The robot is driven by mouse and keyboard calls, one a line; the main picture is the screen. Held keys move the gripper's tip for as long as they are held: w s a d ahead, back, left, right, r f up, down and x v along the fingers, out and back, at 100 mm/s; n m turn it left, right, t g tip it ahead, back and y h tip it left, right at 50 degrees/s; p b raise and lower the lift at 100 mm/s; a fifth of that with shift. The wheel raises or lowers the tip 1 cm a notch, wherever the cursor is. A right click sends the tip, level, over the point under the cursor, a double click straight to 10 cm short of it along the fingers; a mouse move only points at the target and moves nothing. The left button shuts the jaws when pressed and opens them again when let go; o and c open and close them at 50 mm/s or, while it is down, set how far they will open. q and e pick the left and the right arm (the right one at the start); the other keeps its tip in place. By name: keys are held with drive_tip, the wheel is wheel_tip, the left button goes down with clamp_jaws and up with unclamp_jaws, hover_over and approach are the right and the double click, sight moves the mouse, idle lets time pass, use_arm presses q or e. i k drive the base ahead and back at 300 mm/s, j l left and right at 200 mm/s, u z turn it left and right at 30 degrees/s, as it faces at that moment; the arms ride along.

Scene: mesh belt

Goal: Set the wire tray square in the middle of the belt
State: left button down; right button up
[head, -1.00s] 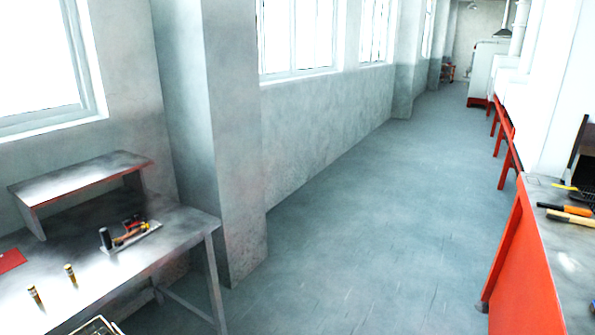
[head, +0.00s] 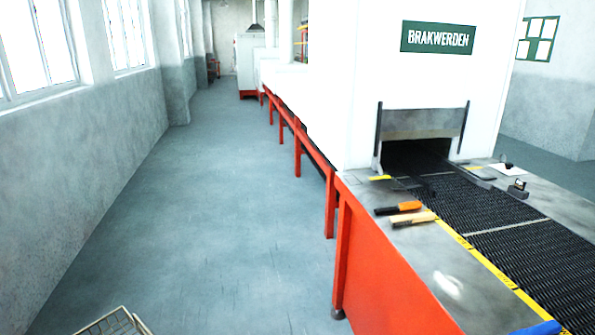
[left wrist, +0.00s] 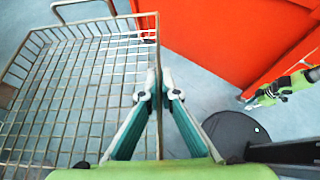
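The wire tray (head: 118,322) shows only by one corner at the bottom left of the head view. In the left wrist view the tray's wire grid (left wrist: 85,95) fills the left half, over the floor. My left gripper (left wrist: 160,92) has its two fingers on either side of the tray's right-hand rim, shut on it. My right gripper (left wrist: 262,96) appears at the right of that view, apart from the tray; its finger state is unclear. The dark mesh belt (head: 535,260) runs out of the oven mouth at the right of the head view, away from the tray.
A red-sided bench (head: 375,262) frames the belt, with yellow edge strips. An orange-handled tool (head: 400,208) and a pale-handled tool (head: 413,219) lie on its near ledge. A blue item (head: 540,328) is at the bottom edge. The grey floor (head: 200,220) at left is clear.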

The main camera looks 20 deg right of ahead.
sight(571, 270)
drive_tip(key=i+z, duration=0.25)
drive_tip(key=i, duration=0.3)
drive_tip(key=i+z, duration=0.2)
drive_tip(key=i, duration=0.35)
drive_tip(key=i+j+z, duration=0.25)
drive_tip(key=i, duration=0.3)
drive_tip(key=i+z, duration=0.25)
drive_tip(key=z, duration=0.25)
drive_tip(key=i+j+z, duration=0.2)
drive_tip(key=z, duration=0.25)
drive_tip(key=i+j+z, duration=0.25)
drive_tip(key=z, duration=0.25)
drive_tip(key=i+j+z, duration=0.15)
drive_tip(key=j+z, duration=0.2)
drive_tip(key=z, duration=0.15)
drive_tip(key=i+j+z, duration=0.1)
drive_tip(key=z, duration=0.35)
drive_tip(key=i+j+z, duration=0.15)
drive_tip(key=z, duration=0.35)
drive_tip(key=j+z, duration=0.25)
drive_tip(key=z, duration=0.2)
drive_tip(key=i+j+z, duration=0.1)
drive_tip(key=z, duration=0.4)
drive_tip(key=k+j, duration=0.05)
drive_tip(key=j, duration=0.05)
